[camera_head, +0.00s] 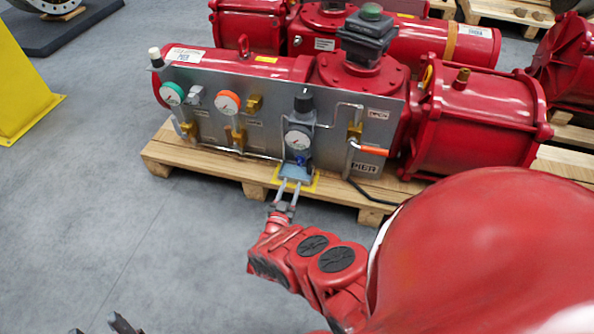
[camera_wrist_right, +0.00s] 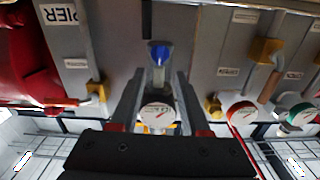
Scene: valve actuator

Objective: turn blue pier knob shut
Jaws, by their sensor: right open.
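The blue pier knob (camera_head: 301,160) is small and sits low on the grey pier panel (camera_head: 225,105), below a white gauge (camera_head: 298,141). In the right wrist view the blue knob (camera_wrist_right: 159,52) shows centred, just beyond the fingertips, with the gauge (camera_wrist_right: 157,115) seen between the fingers. My right gripper (camera_head: 289,184) is open in front of the panel, its fingers pointing at the knob area; the right wrist view shows its two fingers (camera_wrist_right: 160,76) apart with nothing held. My left gripper (camera_head: 98,326) shows only dark fingertips, spread apart, at the bottom edge.
An orange lever (camera_head: 373,150) and a bent pipe stand right of the knob. Green (camera_head: 172,94) and orange (camera_head: 229,102) gauges are to the left. The red actuator (camera_head: 470,115) rests on a wooden pallet (camera_head: 215,172). Grey floor (camera_head: 110,215) is clear at left.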

